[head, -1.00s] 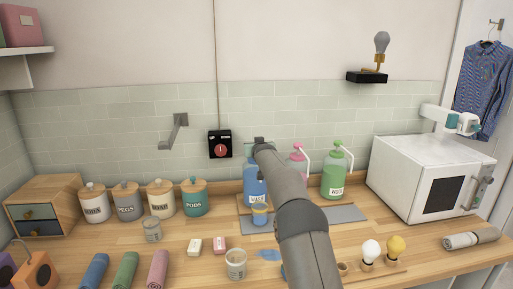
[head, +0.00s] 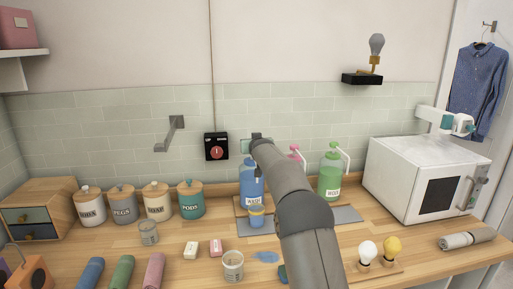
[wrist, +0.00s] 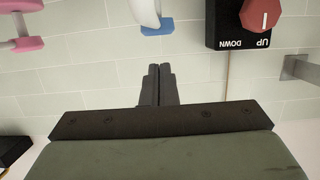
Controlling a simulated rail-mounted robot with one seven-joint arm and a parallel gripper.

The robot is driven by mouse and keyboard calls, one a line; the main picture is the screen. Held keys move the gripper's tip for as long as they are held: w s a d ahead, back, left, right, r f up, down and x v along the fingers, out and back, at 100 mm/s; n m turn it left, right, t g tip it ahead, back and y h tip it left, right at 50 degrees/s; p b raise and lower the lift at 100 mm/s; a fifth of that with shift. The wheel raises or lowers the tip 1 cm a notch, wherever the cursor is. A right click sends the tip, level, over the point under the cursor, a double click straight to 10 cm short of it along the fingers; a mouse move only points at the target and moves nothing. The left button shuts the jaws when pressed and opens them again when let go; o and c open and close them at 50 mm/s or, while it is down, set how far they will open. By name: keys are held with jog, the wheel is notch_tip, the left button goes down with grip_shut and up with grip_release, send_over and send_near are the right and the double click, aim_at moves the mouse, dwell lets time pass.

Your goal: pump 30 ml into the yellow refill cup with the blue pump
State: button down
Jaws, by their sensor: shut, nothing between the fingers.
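The blue pump bottle (head: 249,188) stands upright on a tray behind my arm; its top is hidden by my gripper. The yellow refill cup (head: 256,216) stands just in front of it, with blue showing below its yellow rim. My gripper (head: 257,173) is over the bottle's top. In the wrist view my gripper (wrist: 159,70) has its fingers together, with nothing between them. The blue-and-white pump head (wrist: 156,27) shows above the fingertips there, apart from them in the picture. The level inside the cup cannot be told.
A green pump bottle (head: 330,176) and a pink pump (head: 295,150), mostly hidden by my arm, stand to the right. A black switch box (head: 216,146) with a red knob is on the wall. A glass jar (head: 233,266) and a blue puddle (head: 266,257) are in front.

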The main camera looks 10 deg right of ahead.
jog(key=b+v, duration=0.3)
jog(key=v, duration=0.4)
jog(key=shift+s+r, duration=0.1)
jog(key=shift+s, duration=0.1)
dwell(0.4)
jog(key=s+f+g, duration=0.5)
jog(key=s+f, duration=0.2)
jog(key=s, duration=1.2)
jog(key=s+f+g, duration=0.4)
jog(key=s+f, duration=0.3)
jog(key=s, duration=1.2)
jog(key=s+f+g, duration=0.5)
jog(key=s+f, duration=0.2)
jog(key=s, duration=1.2)
jog(key=shift+s+f+g, duration=0.3)
jog(key=shift+f, duration=0.05)
